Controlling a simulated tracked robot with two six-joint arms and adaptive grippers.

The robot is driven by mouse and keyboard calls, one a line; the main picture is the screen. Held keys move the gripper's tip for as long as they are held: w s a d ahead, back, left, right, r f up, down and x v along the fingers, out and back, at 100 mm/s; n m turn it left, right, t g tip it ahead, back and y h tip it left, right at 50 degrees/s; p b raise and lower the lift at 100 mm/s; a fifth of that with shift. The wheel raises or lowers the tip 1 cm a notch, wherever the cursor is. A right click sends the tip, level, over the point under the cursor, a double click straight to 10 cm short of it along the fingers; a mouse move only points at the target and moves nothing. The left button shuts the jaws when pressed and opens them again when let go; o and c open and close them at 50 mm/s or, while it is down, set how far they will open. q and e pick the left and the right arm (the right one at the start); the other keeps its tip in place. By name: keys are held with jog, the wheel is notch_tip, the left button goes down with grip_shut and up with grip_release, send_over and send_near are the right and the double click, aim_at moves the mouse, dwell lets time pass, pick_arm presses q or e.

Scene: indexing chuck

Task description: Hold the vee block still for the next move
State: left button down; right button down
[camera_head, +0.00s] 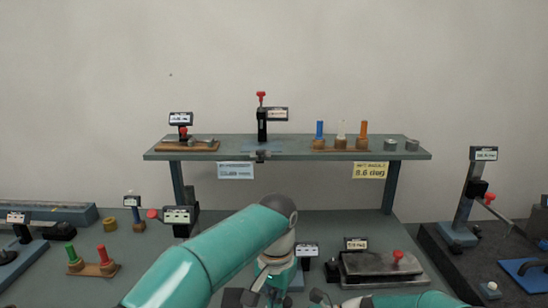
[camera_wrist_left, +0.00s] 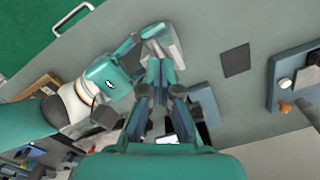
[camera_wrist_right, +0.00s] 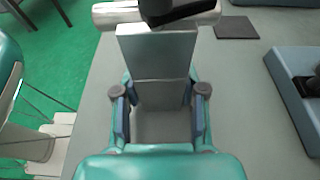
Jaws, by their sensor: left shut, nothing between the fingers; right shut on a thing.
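The vee block (camera_wrist_right: 157,52) is a grey metal block in the right wrist view, between the fingers of my right gripper (camera_wrist_right: 160,92). A bright round bar (camera_wrist_right: 112,14) lies across its far end, with a black clamp part (camera_wrist_right: 180,13) over it. In the left wrist view the block (camera_wrist_left: 166,46) is just beyond the fingertips of my left gripper (camera_wrist_left: 158,70). That gripper is shut and empty; whether it touches the block I cannot tell. My right gripper (camera_wrist_left: 132,48) comes to the block from the left there. The head view mostly hides the block behind my left arm.
A dark square pad (camera_wrist_right: 236,27) lies on the grey bench beyond the block. A blue-grey fixture (camera_wrist_right: 290,85) stands to the right. In the head view a raised shelf (camera_head: 290,150) carries pegs and rings. A flat plate with a red knob (camera_head: 398,256) is right of my left arm.

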pick_arm(q)
jog(key=shift+w+d, duration=0.1)
jog(key=shift+d, duration=0.05)
jog(key=shift+s+d, duration=0.35)
jog(key=shift+d, duration=0.05)
dwell(0.4)
jog(key=shift+s+d, duration=0.15)
jog(key=shift+d, duration=0.45)
jog(key=shift+s, duration=0.2)
notch_tip(320, 180, up, 6)
jog(key=shift+s, duration=0.25)
dwell(0.7)
